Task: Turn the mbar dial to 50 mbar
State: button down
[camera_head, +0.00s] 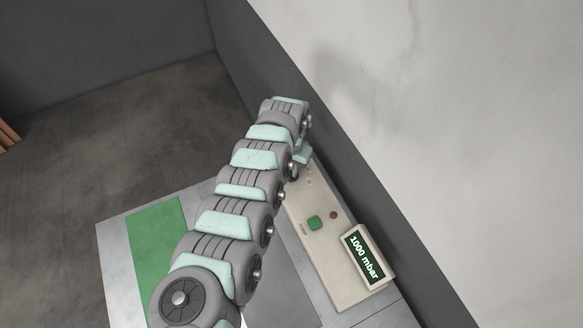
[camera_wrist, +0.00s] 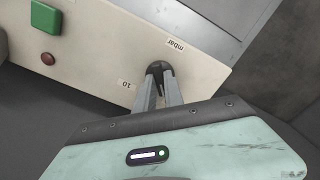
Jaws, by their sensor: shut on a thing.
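The mbar dial (camera_wrist: 157,68) is a small dark knob on the beige control panel, beside the printed label "mbar" in the wrist view. My gripper (camera_wrist: 160,82) is shut on the dial, with its two grey fingers close together around it. The fingers hide much of the dial and its pointer. A label reading "10" (camera_wrist: 126,84) shows beside the fingers. In the head view my arm hides the dial. The display (camera_head: 364,257) on the panel reads "1000 mbar".
A green square button (camera_head: 315,222) and a small red round button (camera_head: 334,215) sit on the panel (camera_head: 325,262) between dial and display. A pale wall (camera_head: 450,100) rises behind the panel. A table with a green strip (camera_head: 160,250) lies to the left.

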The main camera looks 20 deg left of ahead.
jog(key=m, duration=0.4)
jog(key=shift+m+p, duration=0.35)
jog(key=shift+m, duration=1.45)
jog(key=c, duration=1.4)
grip_release()
jog(key=shift+c, duration=0.2)
jog(key=shift+r, duration=0.1)
notch_tip(320, 180, up, 11)
